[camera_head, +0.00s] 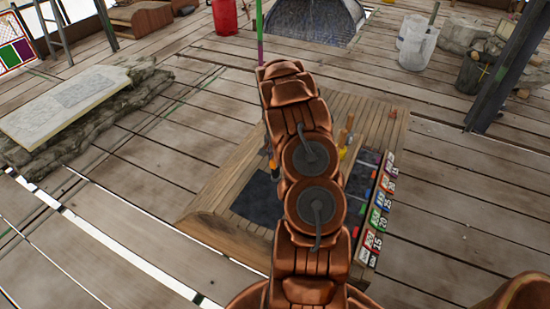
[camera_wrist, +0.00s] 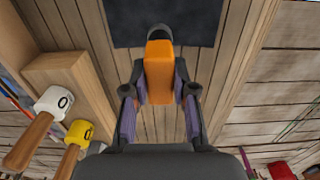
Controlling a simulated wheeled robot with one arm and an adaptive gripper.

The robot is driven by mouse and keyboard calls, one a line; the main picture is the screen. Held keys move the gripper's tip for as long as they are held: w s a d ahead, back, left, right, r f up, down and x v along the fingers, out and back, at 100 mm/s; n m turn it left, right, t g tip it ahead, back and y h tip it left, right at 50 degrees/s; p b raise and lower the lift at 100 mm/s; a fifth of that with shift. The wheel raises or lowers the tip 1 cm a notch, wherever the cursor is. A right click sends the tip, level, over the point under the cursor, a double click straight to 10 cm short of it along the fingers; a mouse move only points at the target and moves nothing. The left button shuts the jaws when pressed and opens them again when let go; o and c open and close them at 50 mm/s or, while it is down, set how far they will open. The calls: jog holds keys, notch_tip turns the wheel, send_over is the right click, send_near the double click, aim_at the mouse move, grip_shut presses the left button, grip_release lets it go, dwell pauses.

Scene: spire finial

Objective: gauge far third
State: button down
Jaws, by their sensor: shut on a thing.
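In the wrist view my gripper (camera_wrist: 160,82) is shut on an orange block-like piece (camera_wrist: 159,62) with a dark rounded end. The piece is held between the two fingers, over wooden slats, with its dark end toward a dark panel (camera_wrist: 205,20). Which gauge or tool it is, I cannot tell. In the head view my arm hides most of the gripper; a small bit of orange and dark shows at its left edge. The wooden workboard (camera_head: 215,228) holds dark panels (camera_head: 255,200) and a row of coloured, numbered labels (camera_head: 378,215) along its right side.
A stone slab (camera_head: 75,98) lies left, a grey tent (camera_head: 315,20) behind, buckets (camera_head: 417,45) at right.

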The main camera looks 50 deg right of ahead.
jog(key=shift+f+b, duration=0.6)
jog(key=shift+f, duration=1.35)
jog(key=c, duration=0.8)
grip_release()
jog(key=shift+c, duration=0.2)
jog(key=shift+r, duration=0.1)
notch_tip(320, 180, up, 12)
jog(key=shift+f, duration=0.1)
